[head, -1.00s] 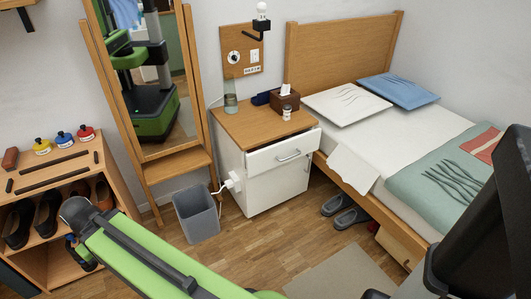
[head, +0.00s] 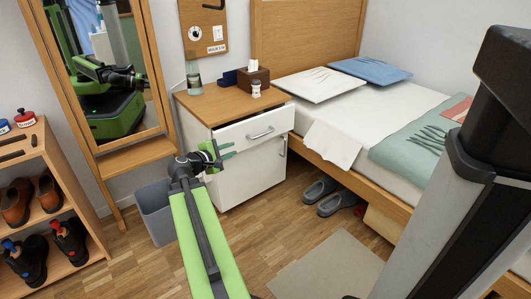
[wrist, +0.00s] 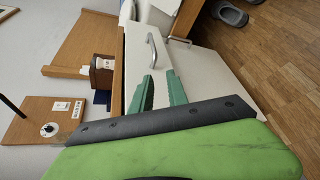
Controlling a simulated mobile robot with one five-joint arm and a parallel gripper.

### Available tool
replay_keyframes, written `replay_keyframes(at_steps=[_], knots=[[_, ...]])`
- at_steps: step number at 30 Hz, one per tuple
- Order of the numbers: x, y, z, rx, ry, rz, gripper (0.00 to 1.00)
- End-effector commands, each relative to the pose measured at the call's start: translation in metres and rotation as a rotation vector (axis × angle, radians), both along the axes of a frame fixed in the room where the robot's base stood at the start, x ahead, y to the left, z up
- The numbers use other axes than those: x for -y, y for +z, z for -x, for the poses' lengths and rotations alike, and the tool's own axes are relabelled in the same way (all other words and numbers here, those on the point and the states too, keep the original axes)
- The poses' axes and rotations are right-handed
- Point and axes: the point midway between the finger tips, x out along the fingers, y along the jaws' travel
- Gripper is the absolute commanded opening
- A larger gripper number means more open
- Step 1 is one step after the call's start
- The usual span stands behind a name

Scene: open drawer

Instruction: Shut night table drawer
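The night table (head: 190,111) has a wooden top and white body beside the bed. Its upper drawer (head: 232,135) stands out from the body, partly open, with a metal handle (head: 262,133); below it is a closed-looking white door (head: 240,180). In the wrist view, turned sideways, the handle (wrist: 153,50) shows beyond the fingers. My gripper (head: 228,150) has two teal fingers, spread apart and empty, near the left part of the drawer front. The gripper (wrist: 160,90) also shows in the wrist view. I cannot tell whether it touches the drawer front.
A tissue box (head: 253,78) and jar stand on top.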

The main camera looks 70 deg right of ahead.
Motion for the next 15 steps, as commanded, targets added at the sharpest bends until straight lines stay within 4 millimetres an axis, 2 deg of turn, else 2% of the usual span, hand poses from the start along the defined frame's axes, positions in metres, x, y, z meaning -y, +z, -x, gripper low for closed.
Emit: replay_keyframes(at_steps=[1, 3, 10, 15], knots=[[0.012, -0.005, 0.015, -0.043, -0.007, 0.026, 0.2], [0.021, 0.001, 0.026, -0.084, -0.008, 0.05, 0.2], [0.032, 0.005, 0.03, -0.1, -0.008, 0.058, 0.2], [0.065, -0.005, 0.037, -0.097, -0.01, 0.056, 0.2]])
